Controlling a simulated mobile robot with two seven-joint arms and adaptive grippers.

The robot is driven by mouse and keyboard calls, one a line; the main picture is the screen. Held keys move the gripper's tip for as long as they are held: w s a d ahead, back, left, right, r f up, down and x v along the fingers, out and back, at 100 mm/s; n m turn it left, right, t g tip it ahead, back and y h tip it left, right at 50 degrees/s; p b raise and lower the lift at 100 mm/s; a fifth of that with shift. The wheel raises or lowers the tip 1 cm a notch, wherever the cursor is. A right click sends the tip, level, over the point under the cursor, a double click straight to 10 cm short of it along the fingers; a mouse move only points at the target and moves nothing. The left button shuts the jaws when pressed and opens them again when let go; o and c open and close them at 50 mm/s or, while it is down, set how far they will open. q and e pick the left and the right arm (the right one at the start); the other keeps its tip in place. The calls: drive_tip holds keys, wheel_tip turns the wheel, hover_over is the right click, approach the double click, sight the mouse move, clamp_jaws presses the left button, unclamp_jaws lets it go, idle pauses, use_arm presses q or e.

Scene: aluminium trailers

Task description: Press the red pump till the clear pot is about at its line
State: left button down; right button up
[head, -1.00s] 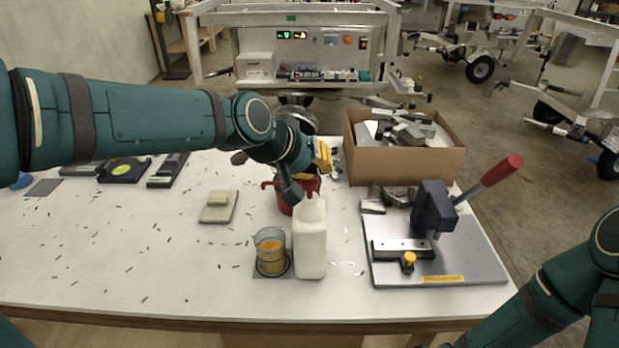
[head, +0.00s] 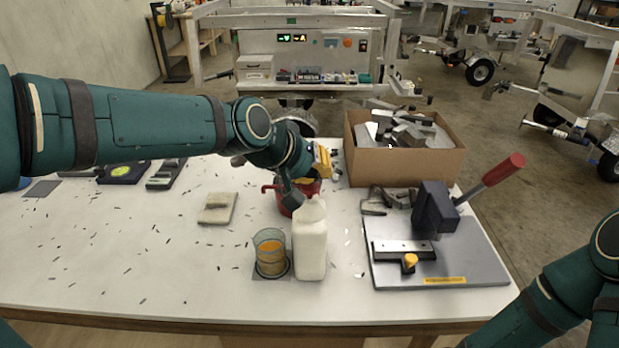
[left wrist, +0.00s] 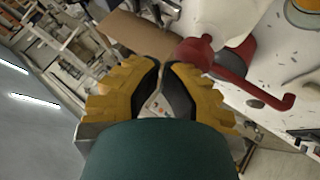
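The red pump (head: 284,202) stands behind the white bottle (head: 311,245), partly hidden by my left arm. Its spout points left in the head view; the left wrist view shows its red body and spout (left wrist: 265,97). The clear pot (head: 270,240) stands at the front left of the bottle on a dark pad, with amber liquid in it. A corner of it also shows at the top right of the left wrist view. My left gripper (head: 323,161) is over the pump area; its yellow fingers (left wrist: 161,72) look closed at the tips with nothing held. My right gripper is out of view.
A cardboard box (head: 405,166) of metal offcuts stands behind at the right. A grey lever press (head: 440,262) with a red handle is at the front right. A pale block (head: 217,207) lies to the left. The left front of the table is mostly clear, with small dark scraps.

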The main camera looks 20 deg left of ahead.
use_arm(q)
drive_tip(key=shift+f, duration=0.3)
drive_tip(key=shift+r, duration=0.1)
drive_tip(key=shift+r+p, duration=1.1)
drive_tip(key=shift+r, duration=0.35)
wheel_tip(320, 180, up, 5)
drive_tip(key=p, duration=0.4)
idle(0.5)
